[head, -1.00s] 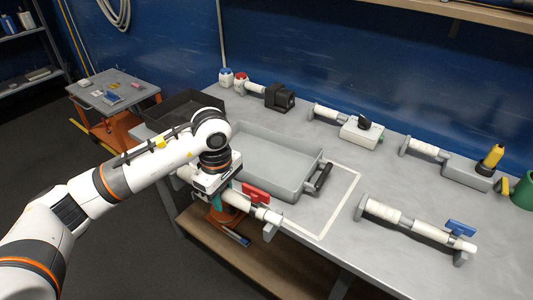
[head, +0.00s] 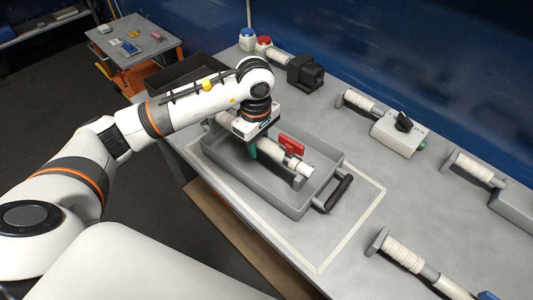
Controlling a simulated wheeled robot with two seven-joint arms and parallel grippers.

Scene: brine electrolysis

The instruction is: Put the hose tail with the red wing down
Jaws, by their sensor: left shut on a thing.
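The hose tail with the red wing (head: 304,167) is a pale pipe piece with a red wing (head: 291,146) on top. It lies across the grey tray (head: 285,208) in view, inside or just above it; whether it touches the floor of the tray I cannot tell. My left gripper (head: 254,149) points down and is shut on this hose tail, behind its red wing. The gripper and wrist hide part of its far left end. My right gripper is not in view.
The tray has a black handle (head: 339,194) and sits by a pale outline on the bench. A black bin (head: 182,78) stands behind my left arm. A switch box (head: 399,133) and a hose tail with a blue wing (head: 408,257) are to the right. Bench between them is clear.

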